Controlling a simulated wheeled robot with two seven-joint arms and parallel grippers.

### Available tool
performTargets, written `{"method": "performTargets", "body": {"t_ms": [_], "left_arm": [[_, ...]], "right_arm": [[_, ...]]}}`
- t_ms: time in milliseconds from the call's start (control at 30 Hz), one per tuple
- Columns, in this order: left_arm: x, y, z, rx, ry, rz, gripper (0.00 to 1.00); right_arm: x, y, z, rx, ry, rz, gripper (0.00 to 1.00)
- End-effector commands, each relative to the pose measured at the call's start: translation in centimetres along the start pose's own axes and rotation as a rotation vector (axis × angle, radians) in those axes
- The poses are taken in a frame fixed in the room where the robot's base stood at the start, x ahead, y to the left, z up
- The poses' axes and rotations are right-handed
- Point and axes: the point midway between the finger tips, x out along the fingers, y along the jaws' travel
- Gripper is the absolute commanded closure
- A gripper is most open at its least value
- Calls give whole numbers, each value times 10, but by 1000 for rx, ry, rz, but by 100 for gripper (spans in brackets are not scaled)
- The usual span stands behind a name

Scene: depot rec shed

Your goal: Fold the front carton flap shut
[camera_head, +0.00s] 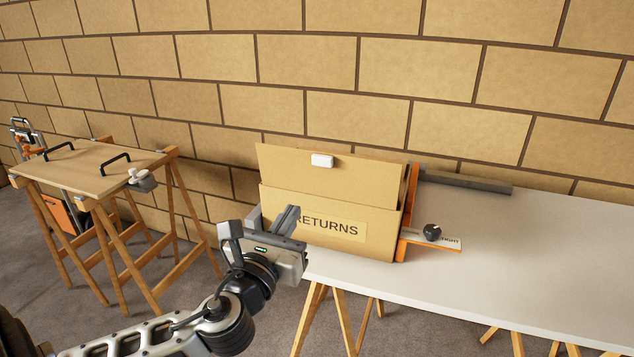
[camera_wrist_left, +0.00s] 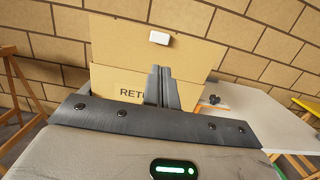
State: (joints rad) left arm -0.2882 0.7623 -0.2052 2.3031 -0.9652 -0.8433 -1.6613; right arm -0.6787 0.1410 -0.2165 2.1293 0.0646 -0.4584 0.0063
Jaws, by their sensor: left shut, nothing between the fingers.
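The cardboard carton (camera_head: 278,225) stands at the left end of the white table, its front face lettered "RETURNS". A tall cardboard panel (camera_head: 375,180) with a small white block (camera_head: 322,160) rises upright behind the front face's top edge. I cannot tell the front flap apart from the front face. My left gripper (camera_head: 290,213) is shut and empty, in front of the left part of the lettered face, covering the start of the word. In the left wrist view the closed fingers (camera_wrist_left: 161,85) overlap the carton (camera_wrist_left: 105,78); contact is unclear. My right gripper is out of view.
An orange upright plate (camera_head: 410,190) stands against the carton's right side, with a black knob (camera_head: 432,232) beside it. A dark grey bar (camera_head: 465,182) lies along the table's back. The white table (camera_head: 540,250) is clear to the right. A wooden trestle bench (camera_head: 95,178) stands left.

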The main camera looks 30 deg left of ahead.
Motion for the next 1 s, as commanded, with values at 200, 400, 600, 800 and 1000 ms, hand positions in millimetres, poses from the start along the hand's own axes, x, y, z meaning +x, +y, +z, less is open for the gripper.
{"method": "performTargets", "body": {"t_ms": [200, 400, 600, 800, 1000], "left_arm": [[34, 1, 5, 9, -7, 4, 100], [78, 1, 4, 6, -5, 4, 100], [114, 0, 2, 4, -2, 2, 100], [133, 1, 1, 5, 0, 2, 100], [137, 0, 1, 4, 0, 0, 100]], "right_arm": [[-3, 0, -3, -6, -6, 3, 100], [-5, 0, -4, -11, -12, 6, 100], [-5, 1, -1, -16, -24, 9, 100], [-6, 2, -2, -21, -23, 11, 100], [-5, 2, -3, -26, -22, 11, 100]]}}
